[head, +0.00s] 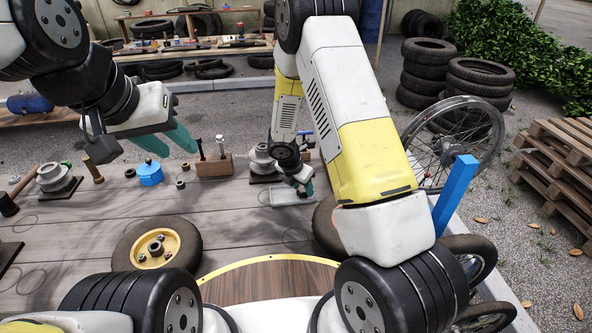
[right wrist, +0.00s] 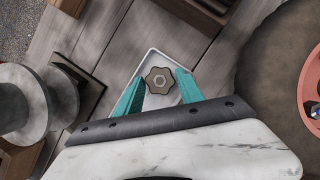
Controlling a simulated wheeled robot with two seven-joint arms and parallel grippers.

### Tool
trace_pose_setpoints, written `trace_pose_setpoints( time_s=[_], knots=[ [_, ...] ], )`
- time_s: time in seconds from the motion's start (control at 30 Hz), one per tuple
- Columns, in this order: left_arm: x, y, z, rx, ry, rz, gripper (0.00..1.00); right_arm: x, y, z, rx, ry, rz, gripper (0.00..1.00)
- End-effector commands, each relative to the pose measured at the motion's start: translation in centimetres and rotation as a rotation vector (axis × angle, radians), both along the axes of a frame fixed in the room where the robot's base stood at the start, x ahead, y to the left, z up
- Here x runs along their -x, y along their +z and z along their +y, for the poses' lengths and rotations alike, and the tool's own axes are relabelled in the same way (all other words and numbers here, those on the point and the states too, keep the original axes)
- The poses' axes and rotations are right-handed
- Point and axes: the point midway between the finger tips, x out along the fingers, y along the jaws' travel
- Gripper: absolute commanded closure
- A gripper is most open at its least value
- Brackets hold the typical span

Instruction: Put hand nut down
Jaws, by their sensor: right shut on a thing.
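The hand nut (right wrist: 160,80) is a brown-grey lobed knob with a pale hole in its middle. In the right wrist view it sits between the teal fingertips of my right gripper (right wrist: 161,86), which is shut on it. Behind it is a small pale tray (right wrist: 152,59), also in the head view (head: 281,196). My right gripper (head: 305,189) is low over this tray in the head view; whether the nut touches the tray I cannot tell. My left gripper (head: 168,142) is at the upper left, above the table, with its teal fingers apart and nothing between them.
A yellow-hubbed wheel (head: 157,246) lies at the front of the wooden table. A blue pot (head: 149,174), a wooden block with bolts (head: 214,166) and a grey flanged part (head: 262,161) stand behind.

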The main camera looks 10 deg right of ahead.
Motion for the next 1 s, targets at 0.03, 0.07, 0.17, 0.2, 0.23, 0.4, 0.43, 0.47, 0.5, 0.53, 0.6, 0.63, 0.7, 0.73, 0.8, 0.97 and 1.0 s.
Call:
trace_pose_setpoints(
  time_s=[0.03, 0.07, 0.17, 0.2, 0.23, 0.4, 0.43, 0.47, 0.5, 0.53, 0.6, 0.63, 0.7, 0.73, 0.8, 0.97, 1.0],
  knots=[
    [0.0, 0.0, 0.0, 0.000, 0.000, 0.000, 0.64, -0.1, 0.0, 0.0, 0.000, 0.000, -0.001, 1.00],
    [0.0, 0.0, 0.0, 0.000, 0.000, 0.000, 0.64, -0.1, 0.0, 0.0, -0.001, 0.000, -0.002, 1.00],
    [0.0, 0.0, 0.0, 0.000, 0.000, 0.000, 0.64, -0.1, 0.0, 0.0, -0.001, 0.000, -0.002, 1.00],
    [0.0, 0.0, 0.0, 0.000, 0.000, 0.000, 0.64, -0.1, 0.0, 0.0, 0.000, -0.001, -0.002, 1.00],
    [0.0, 0.0, 0.0, 0.000, 0.000, 0.000, 0.64, -0.1, 0.0, 0.0, 0.000, -0.001, -0.002, 1.00],
    [0.0, 0.0, 0.0, 0.000, 0.000, 0.000, 0.64, 0.0, -0.2, 0.0, 0.000, -0.001, -0.002, 0.46],
    [0.0, 0.0, 0.0, 0.000, 0.000, 0.000, 0.64, 0.0, -0.2, 0.0, 0.000, -0.001, -0.002, 0.46],
    [0.0, 0.0, 0.0, 0.000, 0.000, 0.000, 0.64, 0.0, -0.2, 0.0, 0.000, -0.001, -0.002, 0.46],
    [0.0, 0.0, 0.0, 0.000, 0.000, 0.000, 0.64, 0.0, -0.2, 0.0, 0.000, -0.001, -0.002, 0.46],
    [0.0, 0.0, 0.0, 0.000, 0.000, 0.000, 0.64, 0.0, -0.2, 0.0, 0.000, -0.001, -0.002, 0.46],
    [0.0, 0.0, 0.0, 0.000, 0.000, 0.000, 0.64, 0.0, -0.2, 0.0, 0.000, -0.001, -0.002, 0.46],
    [0.0, 0.0, 0.0, 0.000, 0.000, 0.000, 0.64, 0.0, -0.2, 0.0, 0.000, -0.001, -0.002, 0.46],
    [0.0, 0.0, 0.0, 0.000, 0.000, 0.000, 0.64, -0.1, -0.1, 0.0, -0.001, -0.001, -0.003, 0.46],
    [0.0, 0.0, 0.0, 0.000, 0.000, 0.000, 0.64, -0.1, 0.1, 0.0, -0.001, -0.001, -0.003, 0.46],
    [0.0, 0.0, 0.0, 0.000, 0.000, 0.000, 0.64, 0.1, 0.7, 0.2, -0.001, -0.002, -0.004, 0.46],
    [0.0, 0.0, 0.0, 0.000, 0.000, 0.000, 0.64, 0.8, 3.4, 1.0, -0.003, 0.000, -0.006, 0.46],
    [0.0, 0.0, 0.0, 0.000, 0.000, 0.000, 0.64, 1.0, 4.3, 1.2, -0.003, -0.002, -0.007, 0.46]
  ],
)
